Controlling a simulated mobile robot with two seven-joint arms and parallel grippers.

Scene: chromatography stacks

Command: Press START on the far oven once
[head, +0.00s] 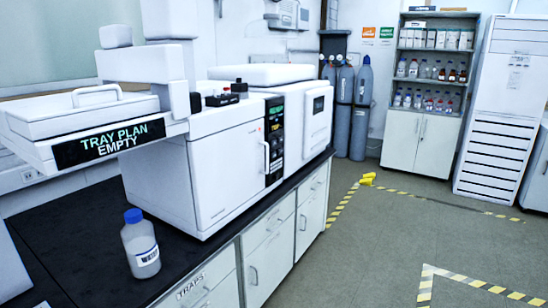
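A white oven (215,170) stands on the black bench, with a door handle and a dark control panel (274,145) on its right side. The panel has a small green-lit display and orange lettering too small to read surely. A second white unit (308,125) stands right behind it, further along the bench, with a small dark display (318,105). I cannot make out a START label on either. Neither of my grippers is in view.
A blue-capped white bottle (142,250) stands at the bench's front edge. A tray sign (110,143) reads "TRAY PLAN EMPTY". Gas cylinders (345,110) and a shelf cabinet (425,95) stand behind. A small yellow object (367,180) lies by the striped floor tape. The floor at right is open.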

